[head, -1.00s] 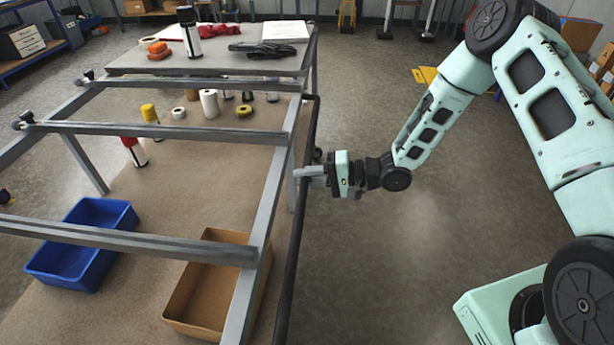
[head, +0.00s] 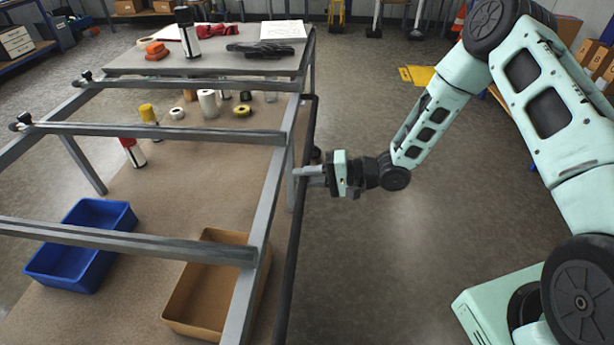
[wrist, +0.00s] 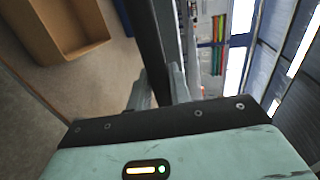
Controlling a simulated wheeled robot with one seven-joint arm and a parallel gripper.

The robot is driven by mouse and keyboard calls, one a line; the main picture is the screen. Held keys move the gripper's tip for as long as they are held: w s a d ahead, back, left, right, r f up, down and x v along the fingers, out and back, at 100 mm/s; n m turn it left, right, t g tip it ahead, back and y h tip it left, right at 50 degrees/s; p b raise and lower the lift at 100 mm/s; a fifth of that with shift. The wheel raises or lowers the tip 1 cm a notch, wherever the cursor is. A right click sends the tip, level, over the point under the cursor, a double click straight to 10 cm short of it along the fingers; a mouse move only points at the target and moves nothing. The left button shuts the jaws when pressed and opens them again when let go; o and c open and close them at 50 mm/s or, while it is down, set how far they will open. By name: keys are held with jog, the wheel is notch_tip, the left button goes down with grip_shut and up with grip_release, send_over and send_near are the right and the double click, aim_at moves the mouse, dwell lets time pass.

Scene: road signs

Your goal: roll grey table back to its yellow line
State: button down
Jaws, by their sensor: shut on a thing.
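The grey table (head: 220,135) fills the left half of the head view, an open metal frame with a grey top at its far end and a brown lower board. A dark rail (head: 287,260) runs along its right side. My gripper (head: 304,172) reaches in from the right and is shut on this rail. In the wrist view the rail (wrist: 152,40) passes between the two fingers (wrist: 160,88). A yellow patch (head: 417,75) lies on the floor beyond my arm; I cannot tell whether it belongs to the table's line. The table's feet are mostly hidden.
A blue bin (head: 80,245), a brown bin (head: 205,285) and several rolls and cans sit low inside the frame. A bottle (head: 188,32) and tools stand on the top. The floor right of the table is clear. Yellow stands and an orange cone (head: 460,18) are at the back.

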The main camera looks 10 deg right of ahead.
jog(key=shift+w+d+f, duration=0.1)
jog(key=shift+d+f, duration=0.15)
jog(key=shift+d, duration=0.05)
jog(key=c, duration=1.3)
grip_release()
jog(key=shift+c, duration=0.2)
jog(key=shift+o, duration=0.2)
jog(key=shift+a, duration=0.1)
jog(key=shift+r, duration=0.1)
jog(key=b+v, duration=0.2)
jog(key=v, duration=1.5)
jog(key=shift+b, duration=0.3)
